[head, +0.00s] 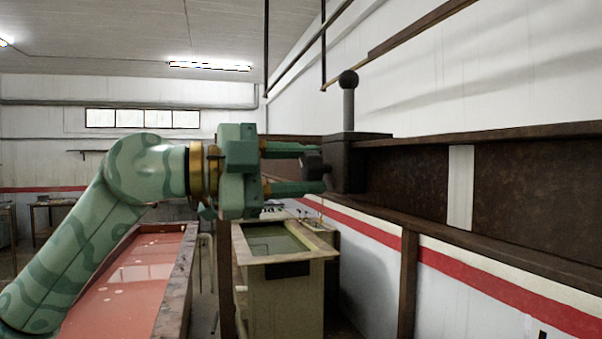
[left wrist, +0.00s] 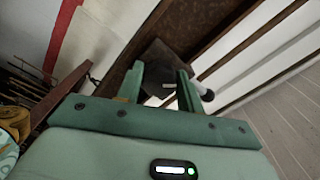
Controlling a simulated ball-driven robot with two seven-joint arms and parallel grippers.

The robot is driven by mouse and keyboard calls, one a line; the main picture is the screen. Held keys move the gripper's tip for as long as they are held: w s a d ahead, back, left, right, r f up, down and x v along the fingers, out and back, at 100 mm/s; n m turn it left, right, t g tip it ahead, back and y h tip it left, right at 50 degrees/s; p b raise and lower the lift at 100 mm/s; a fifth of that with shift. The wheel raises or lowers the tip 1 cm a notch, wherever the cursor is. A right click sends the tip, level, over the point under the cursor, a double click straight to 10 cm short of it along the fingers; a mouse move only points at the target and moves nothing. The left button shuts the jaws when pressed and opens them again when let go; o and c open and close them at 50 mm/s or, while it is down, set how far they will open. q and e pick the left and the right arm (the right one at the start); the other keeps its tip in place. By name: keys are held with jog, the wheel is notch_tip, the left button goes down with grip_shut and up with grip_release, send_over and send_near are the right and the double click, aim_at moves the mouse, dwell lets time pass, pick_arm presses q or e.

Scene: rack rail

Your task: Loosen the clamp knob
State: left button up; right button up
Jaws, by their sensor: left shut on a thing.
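A dark knob (head: 312,167) sticks out from the clamp's left side. My left gripper (head: 308,168) reaches in from the left, level, with one finger above and one below the knob, and is shut on it. In the left wrist view the two green fingers (left wrist: 160,85) point at the dark clamp block (left wrist: 157,60); the knob is hard to make out there. My right gripper is not in view.
The brown rail (head: 415,180) runs along the white wall to the right. Below stand a tank of greenish liquid (head: 285,258) with a pale rim and a long trough of reddish liquid (head: 140,275). The air left of the clamp, above the tanks, is otherwise clear.

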pick_arm(q)
jog(key=shift+n, duration=0.7)
jog(key=o, duration=1)
jog(key=b+v, duration=0.4)
jog(key=v, duration=1.2)
jog(key=shift+a, duration=0.25)
jog(key=shift+w+f, duration=0.1)
